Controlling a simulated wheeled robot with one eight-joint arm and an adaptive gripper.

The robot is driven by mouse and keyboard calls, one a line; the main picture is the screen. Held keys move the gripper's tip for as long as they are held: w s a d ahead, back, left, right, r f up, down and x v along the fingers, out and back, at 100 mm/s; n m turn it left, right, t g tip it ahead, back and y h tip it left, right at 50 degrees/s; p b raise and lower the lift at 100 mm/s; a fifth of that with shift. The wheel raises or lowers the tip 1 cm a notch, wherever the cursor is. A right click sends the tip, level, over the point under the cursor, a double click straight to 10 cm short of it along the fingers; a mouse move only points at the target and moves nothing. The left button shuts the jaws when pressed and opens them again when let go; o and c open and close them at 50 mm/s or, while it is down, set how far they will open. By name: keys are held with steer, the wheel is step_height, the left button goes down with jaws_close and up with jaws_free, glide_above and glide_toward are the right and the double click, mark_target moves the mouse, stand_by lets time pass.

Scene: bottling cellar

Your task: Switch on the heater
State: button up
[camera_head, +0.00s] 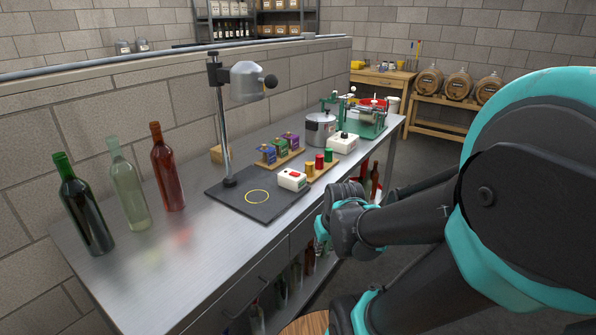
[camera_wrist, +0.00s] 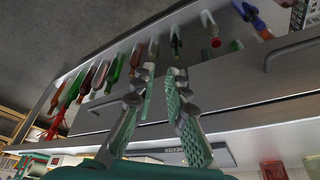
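A white box with a red switch (camera_head: 293,179) sits at the plate's right edge; whether the switch is on cannot be told. My gripper (camera_wrist: 160,85) is open and empty, its teal-padded fingers apart in the wrist view. In the head view, the end of my arm is beside the bench's front edge, right of the white box and apart from it. The fingertips are mostly hidden there.
Three bottles (camera_head: 126,188) stand at the bench's left. Blocks with coloured pieces (camera_head: 280,148) (camera_head: 319,163), a pot (camera_head: 320,130), another white box (camera_head: 343,143) and a green machine (camera_head: 366,125) stand further back. Bottles and a drawer handle (camera_wrist: 290,50) are near my gripper. The front-left bench top is clear.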

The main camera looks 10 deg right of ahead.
steer(key=w+r+n, duration=0.1)
steer(key=w+r, duration=0.3)
steer(key=w+r+n+y, duration=0.1)
steer(key=w+r+n, duration=0.1)
steer(key=w+r, duration=0.2)
steer(key=w+r+n+y, duration=0.1)
steer(key=w+r, duration=0.2)
steer(key=w, duration=0.2)
steer(key=shift+w+r, duration=0.15)
steer(key=shift+r, duration=0.25)
jaws_close()
steer(key=w+d+r+n+t+y, duration=0.1)
steer(key=w+r+n, duration=0.3)
steer(key=w+r, duration=0.5)
step_height(320, 180, up, 3)
steer(key=shift+w+d+f+y, duration=0.1)
steer(key=shift+w+d+y, duration=0.15)
steer(key=shift+d+y, duration=0.55)
steer(key=shift+a, duration=0.1)
glide_above(295, 174)
steer(key=s+d, duration=0.1)
steer(key=d, duration=0.1)
steer(key=f, duration=0.8)
steer(key=shift+a, duration=0.25)
steer(key=shift+s+d+f, duration=0.1)
steer(key=shift+f, duration=0.5)
steer(key=shift+s+d+f, duration=0.1)
steer(key=shift+f, duration=1.25)
